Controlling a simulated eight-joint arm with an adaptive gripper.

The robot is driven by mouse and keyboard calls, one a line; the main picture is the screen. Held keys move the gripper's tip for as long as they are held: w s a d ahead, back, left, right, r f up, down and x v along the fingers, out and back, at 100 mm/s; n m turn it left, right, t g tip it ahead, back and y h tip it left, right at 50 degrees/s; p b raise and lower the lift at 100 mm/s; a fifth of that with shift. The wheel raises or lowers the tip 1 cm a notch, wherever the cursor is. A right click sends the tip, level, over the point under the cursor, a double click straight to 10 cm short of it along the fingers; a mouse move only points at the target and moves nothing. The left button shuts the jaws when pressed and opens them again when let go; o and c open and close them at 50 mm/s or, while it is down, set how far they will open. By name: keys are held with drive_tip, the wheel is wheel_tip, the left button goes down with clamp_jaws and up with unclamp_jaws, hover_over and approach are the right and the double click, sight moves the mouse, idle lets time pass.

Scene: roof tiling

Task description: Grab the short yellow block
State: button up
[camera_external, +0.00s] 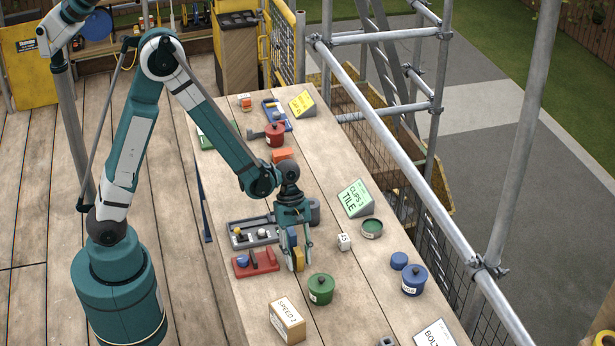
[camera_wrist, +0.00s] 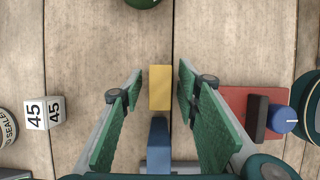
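The short yellow block (camera_wrist: 160,88) shows in the wrist view, upright in the picture and centred between my fingertips. My gripper (camera_wrist: 160,80) is open, with one green-padded finger on each side of the block and a gap of bare wood on both sides. A blue piece (camera_wrist: 158,145) lies just below the yellow block in the wrist view, closer to the palm; I cannot tell whether they touch. In the external view my gripper (camera_external: 296,262) points down low over the table, beside the red tray (camera_external: 268,268), and largely hides the yellow block.
A green lidded pot (camera_external: 321,289) stands close in front of my gripper. A white cube marked 45 (camera_external: 344,242) is to its right. A grey tray (camera_external: 234,243) lies behind the red tray. A "SPEED 2" box (camera_external: 287,320) stands at the near edge.

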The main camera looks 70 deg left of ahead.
sight(298, 251)
drive_tip(key=c, duration=0.9)
drive_tip(key=shift+c, duration=0.2)
drive_tip(key=shift+r, duration=0.2)
drive_tip(key=shift+r+p, duration=0.75)
drive_tip(key=shift+r, duration=4.05)
